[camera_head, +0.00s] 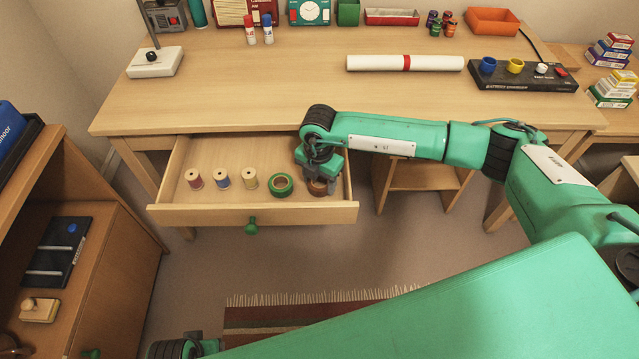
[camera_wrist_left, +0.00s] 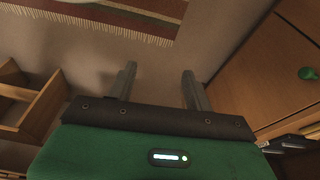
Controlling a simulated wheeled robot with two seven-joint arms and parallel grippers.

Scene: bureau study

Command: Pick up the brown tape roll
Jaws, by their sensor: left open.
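The brown tape roll (camera_head: 317,187) lies in the open drawer, at its right end, partly hidden under my right gripper (camera_head: 319,178). That gripper points down with its fingers at the roll; whether they are closed on it cannot be seen. A green tape roll (camera_head: 280,185) lies just left of it. My left gripper (camera_wrist_left: 158,74) is open and empty in the left wrist view, above the floor. Part of my left arm shows at the bottom left of the head view.
Three thread spools (camera_head: 221,179) stand in the drawer (camera_head: 205,214), left of the tape rolls. The desk (camera_head: 270,83) above holds a white rolled tube (camera_head: 380,63) and glue sticks (camera_head: 267,28). A wooden cabinet (camera_head: 120,270) stands at left. A rug (camera_head: 300,310) lies on the floor.

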